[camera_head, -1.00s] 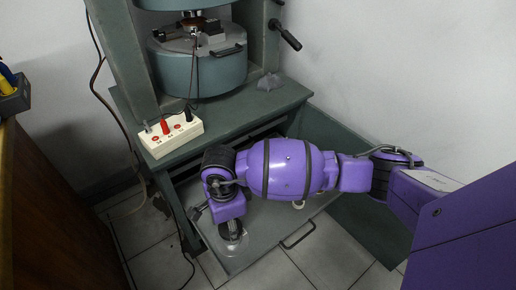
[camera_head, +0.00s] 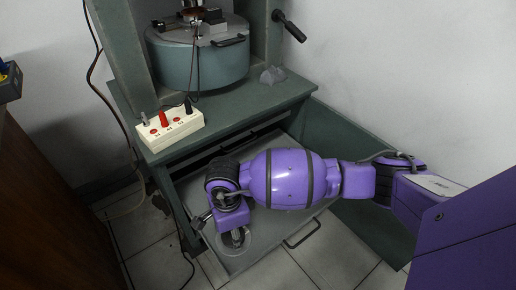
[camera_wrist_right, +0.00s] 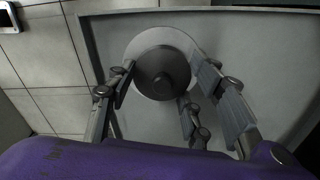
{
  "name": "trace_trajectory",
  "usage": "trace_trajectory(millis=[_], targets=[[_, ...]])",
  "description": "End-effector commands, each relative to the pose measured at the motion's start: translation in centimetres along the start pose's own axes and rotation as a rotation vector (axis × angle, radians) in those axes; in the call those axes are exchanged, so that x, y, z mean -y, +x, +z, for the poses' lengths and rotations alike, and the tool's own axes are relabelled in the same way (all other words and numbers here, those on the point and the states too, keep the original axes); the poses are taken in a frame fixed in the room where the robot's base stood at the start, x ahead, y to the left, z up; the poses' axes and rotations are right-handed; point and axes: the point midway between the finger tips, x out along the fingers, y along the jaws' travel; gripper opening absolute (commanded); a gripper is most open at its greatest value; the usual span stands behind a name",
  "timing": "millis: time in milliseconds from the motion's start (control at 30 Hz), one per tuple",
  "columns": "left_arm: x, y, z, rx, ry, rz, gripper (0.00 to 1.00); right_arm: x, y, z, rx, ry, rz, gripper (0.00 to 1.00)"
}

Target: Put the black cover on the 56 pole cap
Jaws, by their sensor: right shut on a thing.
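The black cover (camera_wrist_right: 162,72) shows in the right wrist view as a dark round disc with a raised knob in its middle. A paler round disc (camera_wrist_right: 140,42), maybe a pole cap, shows around and behind it; I see no number on it. I cannot tell whether the two touch. My right gripper (camera_wrist_right: 163,75) is shut on the cover, with fingers on both sides of it. In the head view the right gripper (camera_head: 235,237) points down over the front left of the open drawer (camera_head: 262,246), mostly hidden by its own wrist. My left gripper is not in view.
The green bench (camera_head: 225,112) stands above the drawer and carries a cream terminal box (camera_head: 172,128) and a large magnet (camera_head: 198,62). A cable (camera_head: 121,125) hangs at the left. A wooden cabinet (camera_head: 50,215) is at far left. Tiled floor (camera_head: 335,250) is clear in front.

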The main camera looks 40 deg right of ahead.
Motion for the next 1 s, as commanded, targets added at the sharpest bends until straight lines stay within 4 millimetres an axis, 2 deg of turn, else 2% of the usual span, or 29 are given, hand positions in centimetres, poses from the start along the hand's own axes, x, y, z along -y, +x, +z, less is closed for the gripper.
trace_trajectory(millis=[533,1000], targets=[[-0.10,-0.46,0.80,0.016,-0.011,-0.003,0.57,0.25,-0.22,0.15,0.002,-0.001,-0.005,0.29],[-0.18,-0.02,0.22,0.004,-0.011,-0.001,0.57,0.27,0.14,0.16,0.003,-0.001,-0.006,0.29]])
